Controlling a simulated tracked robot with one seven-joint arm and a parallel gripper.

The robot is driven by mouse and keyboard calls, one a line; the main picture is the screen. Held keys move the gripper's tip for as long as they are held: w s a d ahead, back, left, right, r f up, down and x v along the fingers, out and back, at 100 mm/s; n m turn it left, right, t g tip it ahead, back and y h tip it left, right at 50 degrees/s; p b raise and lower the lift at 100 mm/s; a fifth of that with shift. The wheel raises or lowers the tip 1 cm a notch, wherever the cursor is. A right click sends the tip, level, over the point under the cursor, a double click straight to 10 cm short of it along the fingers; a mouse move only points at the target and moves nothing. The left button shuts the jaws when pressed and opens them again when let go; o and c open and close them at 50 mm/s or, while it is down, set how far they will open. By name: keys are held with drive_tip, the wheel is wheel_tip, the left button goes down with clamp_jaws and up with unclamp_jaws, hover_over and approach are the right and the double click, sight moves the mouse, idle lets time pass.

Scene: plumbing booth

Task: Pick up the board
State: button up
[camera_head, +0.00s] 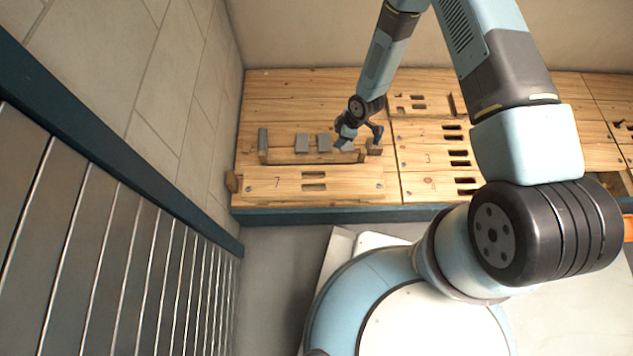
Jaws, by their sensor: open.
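A pale wooden board (250,184) marked 7, with two slots near its middle, lies along the front edge of the wooden bench at the left. Behind it is a long narrow wooden bar (285,157) with grey pieces by it. I cannot tell for sure which of these is the task's board. My gripper (360,142) points down over the right end of the bar, behind the board. It is open. Its fingers are small and partly dark, and I cannot tell whether they touch the bar.
Grey blocks (302,143) stand along the bar. More slotted panels (428,158), with numbers, cover the bench to the right. A tiled wall (125,65) and a slatted metal panel (90,230) close off the left side. My arm hides part of the bench at right.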

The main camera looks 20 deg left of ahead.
drive_tip(key=n+g, duration=0.1)
approach(314, 180)
drive_tip(key=f, duration=0.3)
drive_tip(key=shift+s+a+f+y, duration=0.1)
drive_tip(key=shift+s+a+y, duration=0.1)
drive_tip(key=shift+s+y, duration=0.2)
drive_tip(key=shift+x, duration=2.7)
drive_tip(key=shift+f, duration=0.25)
drive_tip(key=shift+c, duration=0.3)
drive_tip(key=shift+w, duration=0.15)
clamp_jaws()
drive_tip(key=shift+a, duration=0.1)
